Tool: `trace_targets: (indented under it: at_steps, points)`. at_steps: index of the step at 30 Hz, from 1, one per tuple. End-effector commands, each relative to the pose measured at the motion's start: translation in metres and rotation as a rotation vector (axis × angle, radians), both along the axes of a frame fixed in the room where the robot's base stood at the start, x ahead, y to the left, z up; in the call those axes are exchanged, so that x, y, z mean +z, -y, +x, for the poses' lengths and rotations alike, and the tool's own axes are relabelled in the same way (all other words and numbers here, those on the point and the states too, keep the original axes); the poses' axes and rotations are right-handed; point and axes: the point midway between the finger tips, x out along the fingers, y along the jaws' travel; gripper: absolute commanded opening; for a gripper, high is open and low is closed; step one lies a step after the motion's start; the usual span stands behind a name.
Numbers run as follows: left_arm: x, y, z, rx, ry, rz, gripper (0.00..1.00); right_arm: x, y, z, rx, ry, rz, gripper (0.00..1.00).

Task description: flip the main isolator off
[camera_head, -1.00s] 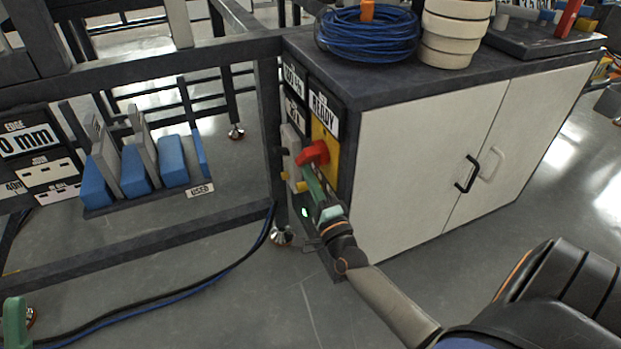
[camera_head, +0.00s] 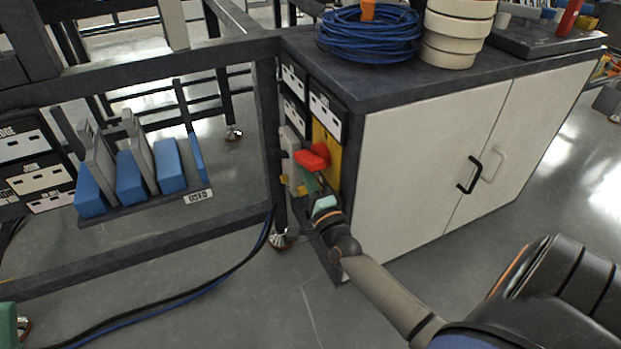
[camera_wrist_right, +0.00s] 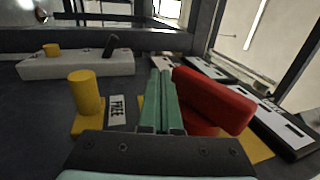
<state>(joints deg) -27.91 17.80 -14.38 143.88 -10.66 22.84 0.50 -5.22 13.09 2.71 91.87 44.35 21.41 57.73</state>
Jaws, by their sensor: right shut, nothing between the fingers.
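The main isolator is a red handle (camera_head: 312,157) on a yellow plate (camera_head: 332,148) at the cabinet's left end. In the right wrist view the red handle (camera_wrist_right: 215,100) lies slanted just right of my fingers. My right gripper (camera_head: 309,182) is shut and empty. Its green fingers (camera_wrist_right: 161,100) lie close beside the handle; whether they touch it is unclear. A green part of my left gripper (camera_head: 8,328) shows at the lower left edge. Its fingertips are out of frame. The signs above the isolator (camera_head: 326,106) show dark bars and small text.
A yellow knob (camera_wrist_right: 87,95) by a "FREE" label and a grey block (camera_wrist_right: 75,64) with a black toggle stand left of my fingers. The cabinet (camera_head: 430,155) and the dark frame post (camera_head: 268,130) flank the isolator. Cables (camera_head: 215,280) cross the floor.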

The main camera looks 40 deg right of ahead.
Motion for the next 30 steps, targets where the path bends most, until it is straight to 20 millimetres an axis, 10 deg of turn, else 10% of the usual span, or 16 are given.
trace_targets:
  at_steps: [30]
  points:
    - [-0.0042, 0.001, 0.0006, 0.0, -0.005, 0.002, 0.5, 0.0013, 0.0005, -0.0057, -0.001, 0.04, -0.01, 0.0]
